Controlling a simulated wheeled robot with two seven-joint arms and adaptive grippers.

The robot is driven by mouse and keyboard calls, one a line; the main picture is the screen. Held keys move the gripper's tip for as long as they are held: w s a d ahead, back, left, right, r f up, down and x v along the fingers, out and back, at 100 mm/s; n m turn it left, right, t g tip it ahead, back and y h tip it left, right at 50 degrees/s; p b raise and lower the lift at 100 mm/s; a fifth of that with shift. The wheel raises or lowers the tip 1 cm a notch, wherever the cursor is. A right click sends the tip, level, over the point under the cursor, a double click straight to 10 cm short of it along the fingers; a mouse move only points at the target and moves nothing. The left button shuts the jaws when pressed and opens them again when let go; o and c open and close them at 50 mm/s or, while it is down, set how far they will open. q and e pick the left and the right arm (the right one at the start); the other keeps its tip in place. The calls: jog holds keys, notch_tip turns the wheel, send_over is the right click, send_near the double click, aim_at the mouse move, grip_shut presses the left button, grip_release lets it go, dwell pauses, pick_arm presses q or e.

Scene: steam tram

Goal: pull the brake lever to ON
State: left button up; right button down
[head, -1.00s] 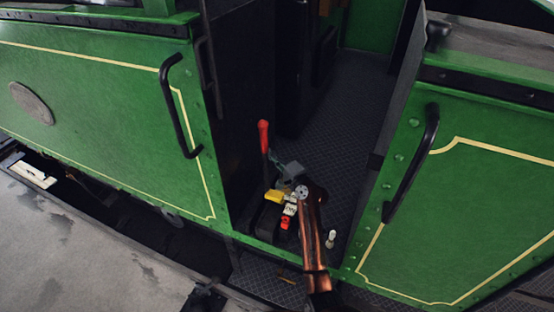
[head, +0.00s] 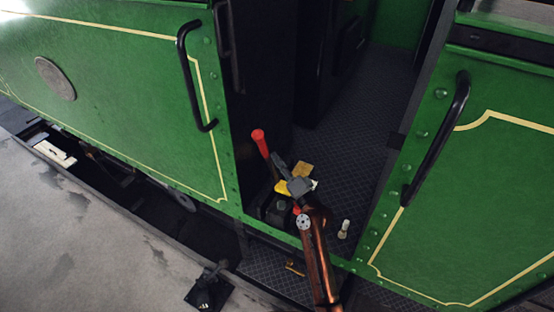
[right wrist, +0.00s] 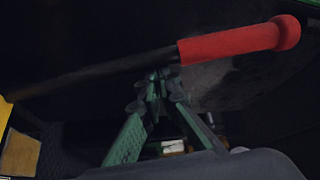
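The brake lever has a red grip (head: 261,143) on a dark shaft and stands in the cab doorway, its top leaning left in the head view. In the right wrist view the red grip (right wrist: 240,42) is at upper right and the shaft (right wrist: 105,74) runs down to the left. My right gripper (head: 278,160) is at the shaft just below the grip. Its green fingers (right wrist: 159,82) converge with tips close together against or very near the shaft; I see no clear sign of the shaft between them. The lever's base is partly hidden by my arm. My left gripper is out of view.
Green side panels with black handrails (head: 190,80) (head: 440,140) flank the doorway. A small pale knob (head: 344,229) stands on the cab floor (head: 365,120) right of my arm. A dark fitting (head: 208,285) stands on the grey platform (head: 90,240). The floor behind the lever is clear.

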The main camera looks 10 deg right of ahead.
jog(key=shift+a+f, duration=0.45)
jog(key=shift+a, duration=0.1)
jog(key=w+d+r, duration=0.2)
jog(key=d, duration=0.2)
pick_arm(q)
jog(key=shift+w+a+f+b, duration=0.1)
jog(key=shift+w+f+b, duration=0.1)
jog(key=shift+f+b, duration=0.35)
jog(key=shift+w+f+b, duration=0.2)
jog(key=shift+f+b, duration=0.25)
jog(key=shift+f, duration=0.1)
pick_arm(e)
jog(key=v, duration=0.9)
jog(key=shift+s+d+r, duration=0.15)
jog(key=shift+s+r, duration=0.05)
jog(key=shift+s, duration=0.15)
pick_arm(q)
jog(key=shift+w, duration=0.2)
